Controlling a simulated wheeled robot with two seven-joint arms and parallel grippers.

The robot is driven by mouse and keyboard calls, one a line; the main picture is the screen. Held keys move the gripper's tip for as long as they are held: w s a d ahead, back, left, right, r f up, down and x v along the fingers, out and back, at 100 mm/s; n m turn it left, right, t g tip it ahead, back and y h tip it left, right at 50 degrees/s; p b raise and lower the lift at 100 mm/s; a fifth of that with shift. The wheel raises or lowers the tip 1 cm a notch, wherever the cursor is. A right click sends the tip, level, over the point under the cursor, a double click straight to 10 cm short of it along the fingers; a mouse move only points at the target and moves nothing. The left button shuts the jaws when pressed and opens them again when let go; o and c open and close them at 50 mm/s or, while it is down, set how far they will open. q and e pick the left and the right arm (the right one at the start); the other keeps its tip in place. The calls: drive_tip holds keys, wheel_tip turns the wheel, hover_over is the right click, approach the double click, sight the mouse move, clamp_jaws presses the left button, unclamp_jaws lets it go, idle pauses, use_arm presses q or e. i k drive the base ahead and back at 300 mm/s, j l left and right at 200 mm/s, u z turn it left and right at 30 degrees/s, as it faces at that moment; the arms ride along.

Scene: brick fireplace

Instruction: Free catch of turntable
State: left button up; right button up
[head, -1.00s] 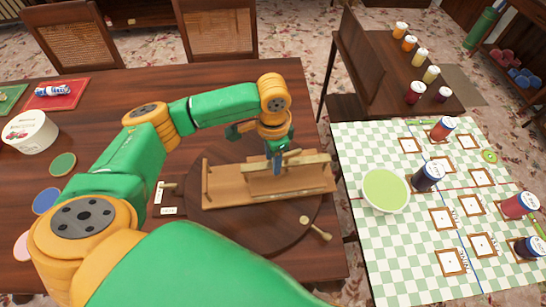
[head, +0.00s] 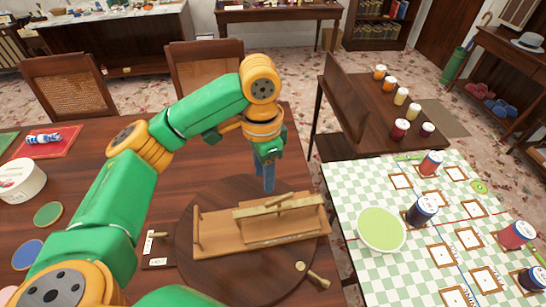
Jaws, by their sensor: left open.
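The turntable (head: 215,284) is a round dark wooden disc on the brown table. A light wooden stand (head: 222,228) with slats and a raised bar lies across it. I cannot tell which of these is the catch. My left gripper (head: 268,188) points down, open and empty, above the back of the stand and apart from it. My right gripper is out of view.
A white tub (head: 21,181) and round coasters (head: 48,214) lie on the table's left. A green checked table (head: 405,277) with a pale green bowl (head: 382,229) and several jars stands at right. Chairs (head: 67,91) stand behind.

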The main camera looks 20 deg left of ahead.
sight(162, 237)
drive_tip(key=k, duration=1.5)
